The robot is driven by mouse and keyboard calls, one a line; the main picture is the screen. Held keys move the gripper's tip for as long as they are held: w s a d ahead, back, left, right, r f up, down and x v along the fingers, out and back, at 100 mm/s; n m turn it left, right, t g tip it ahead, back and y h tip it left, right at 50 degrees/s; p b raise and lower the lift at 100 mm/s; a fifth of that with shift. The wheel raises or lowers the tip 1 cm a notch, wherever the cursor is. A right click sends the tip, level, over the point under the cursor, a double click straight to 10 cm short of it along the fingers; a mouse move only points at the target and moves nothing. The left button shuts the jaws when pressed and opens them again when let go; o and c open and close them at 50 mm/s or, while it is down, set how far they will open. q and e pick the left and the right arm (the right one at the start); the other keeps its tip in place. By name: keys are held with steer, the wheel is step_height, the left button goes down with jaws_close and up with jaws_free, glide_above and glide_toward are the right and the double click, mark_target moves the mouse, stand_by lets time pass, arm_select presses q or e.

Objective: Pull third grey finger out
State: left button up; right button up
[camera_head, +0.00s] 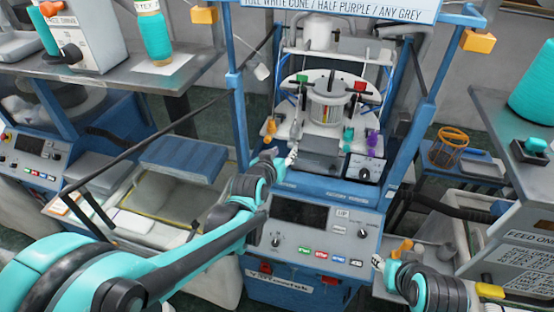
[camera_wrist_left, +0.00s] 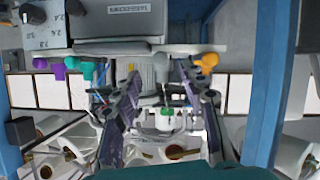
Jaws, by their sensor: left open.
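The knitting machine (camera_head: 327,111) has a grey slotted cylinder in its middle, with an orange peg (camera_head: 270,127) at left and teal (camera_head: 347,137) and purple (camera_head: 371,143) pegs at right. I cannot pick out the third grey finger for certain. My left gripper (camera_head: 291,156) is in front of the machine's lower left. In the left wrist view its jaws (camera_wrist_left: 158,72) are apart, with a grey ribbed part (camera_wrist_left: 150,75) behind the gap. An orange peg (camera_wrist_left: 206,61) shows right of the jaws. My right gripper (camera_head: 380,263) is low at right; its jaws are too small to read.
Blue frame posts (camera_head: 238,120) flank the machine. A control panel (camera_head: 315,228) with a dark screen and several buttons lies below it. Benches with teal yarn cones (camera_head: 154,36) stand at left and right. An orange wire basket (camera_head: 449,148) sits at right.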

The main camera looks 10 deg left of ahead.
arm_select(q)
steer(key=v, duration=0.6)
steer(key=shift+s, duration=0.3)
steer(key=shift+r, duration=0.1)
steer(key=s+a+f+g+b, duration=0.1)
steer(key=s+f+g+b, duration=0.2)
steer(key=s+f+b, duration=0.6)
steer(key=s+a+f+m+g+y+b, duration=0.1)
steer(key=s+a+f+g+b, duration=0.1)
steer(key=s+f+b, duration=0.8)
step_height(320, 180, down, 8)
steer(key=shift+s+a+f+g+y+b, duration=0.1)
steer(key=shift+s+a+g+y+b, duration=0.2)
steer(key=shift+g+b, duration=0.4)
arm_select(e)
step_height(320, 180, down, 20)
steer(key=shift+f, duration=0.15)
arm_select(q)
steer(key=shift+d, duration=0.1)
arm_select(e)
steer(key=shift+o, duration=0.3)
